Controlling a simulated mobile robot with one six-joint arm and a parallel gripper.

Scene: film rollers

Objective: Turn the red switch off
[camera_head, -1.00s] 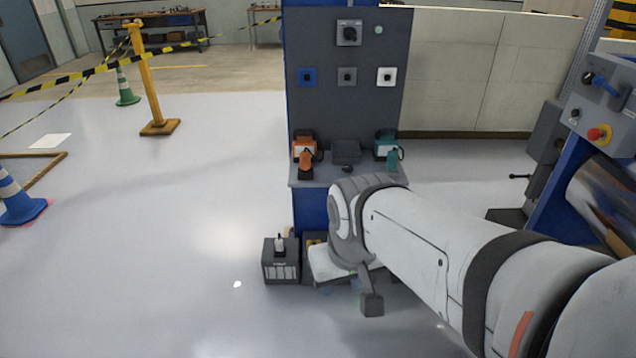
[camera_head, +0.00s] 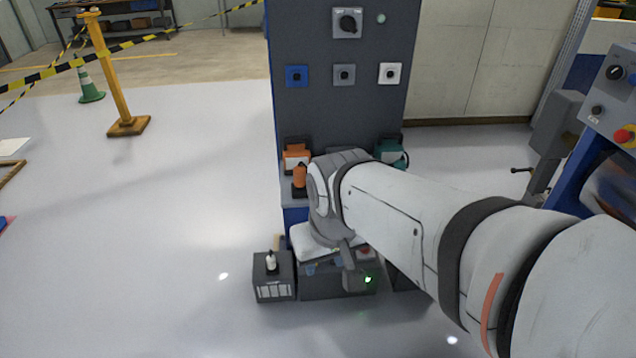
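My arm reaches in from the right, and my gripper (camera_head: 345,268) points down in front of the lower part of the blue and grey panel stand. The gripper is seen from behind and above, so its opening is unclear. Below and behind it is a low dark box (camera_head: 318,286). A small red part (camera_head: 365,252) shows beside the gripper, partly hidden; I cannot tell whether it is the red switch or its position. A small green light (camera_head: 368,279) glows close to the gripper's tip. The upright panel (camera_head: 330,112) carries blue, grey and white switches and a rotary switch, none red.
Orange (camera_head: 298,160) and teal (camera_head: 392,152) devices sit on the panel's shelf, partly behind my arm. A small dark box with a bottle (camera_head: 271,261) stands left of my gripper. A machine with a red knob (camera_head: 623,135) stands at right.

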